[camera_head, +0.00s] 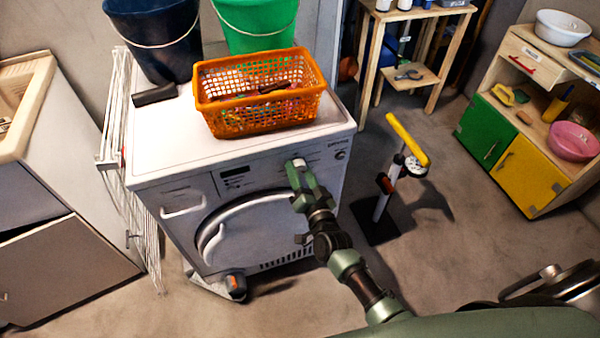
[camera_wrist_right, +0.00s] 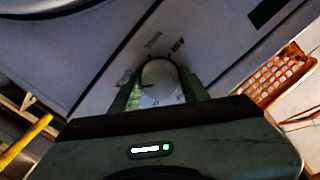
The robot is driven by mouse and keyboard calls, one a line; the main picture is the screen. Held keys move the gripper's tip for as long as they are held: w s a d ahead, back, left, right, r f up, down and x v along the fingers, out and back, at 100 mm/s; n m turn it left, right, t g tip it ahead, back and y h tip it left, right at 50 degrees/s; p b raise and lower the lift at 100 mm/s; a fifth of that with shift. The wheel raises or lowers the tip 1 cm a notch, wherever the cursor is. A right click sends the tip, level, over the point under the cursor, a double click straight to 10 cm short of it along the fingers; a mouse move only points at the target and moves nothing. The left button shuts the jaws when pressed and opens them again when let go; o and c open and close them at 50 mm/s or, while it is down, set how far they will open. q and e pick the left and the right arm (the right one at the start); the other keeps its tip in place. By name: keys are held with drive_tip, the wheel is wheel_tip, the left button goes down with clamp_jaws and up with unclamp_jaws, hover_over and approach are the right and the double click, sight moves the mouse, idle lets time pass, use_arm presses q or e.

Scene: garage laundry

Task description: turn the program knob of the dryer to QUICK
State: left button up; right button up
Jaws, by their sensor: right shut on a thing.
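The white dryer (camera_head: 170,150) stands in the middle of the head view, its control panel along the top of its front. My right gripper (camera_head: 299,166) reaches up to the right part of that panel. It is shut on the white program knob (camera_head: 299,162). In the right wrist view the round knob (camera_wrist_right: 162,82) sits between the two green fingers, with a small red mark on it. Panel lettering beside it reads AIR; other labels are too dim or hidden to read, so the knob's setting cannot be told. My left gripper is not in view.
An orange basket (camera_head: 258,117), a dark blue bucket (camera_head: 155,45) and a green bucket (camera_head: 262,22) stand on the dryer. A yellow-handled pump (camera_head: 407,138) stands on the floor to the right. A white drying rack (camera_head: 118,150) leans at the dryer's left side.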

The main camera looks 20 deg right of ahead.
drive_tip(key=shift+f+m+b, duration=0.15)
drive_tip(key=shift+m+b, duration=0.3)
drive_tip(key=shift+m, duration=1.75)
drive_tip(key=o, duration=1.3)
drive_tip(key=shift+o, duration=0.2)
drive_tip(key=s, duration=0.8)
drive_tip(key=shift+d, duration=0.15)
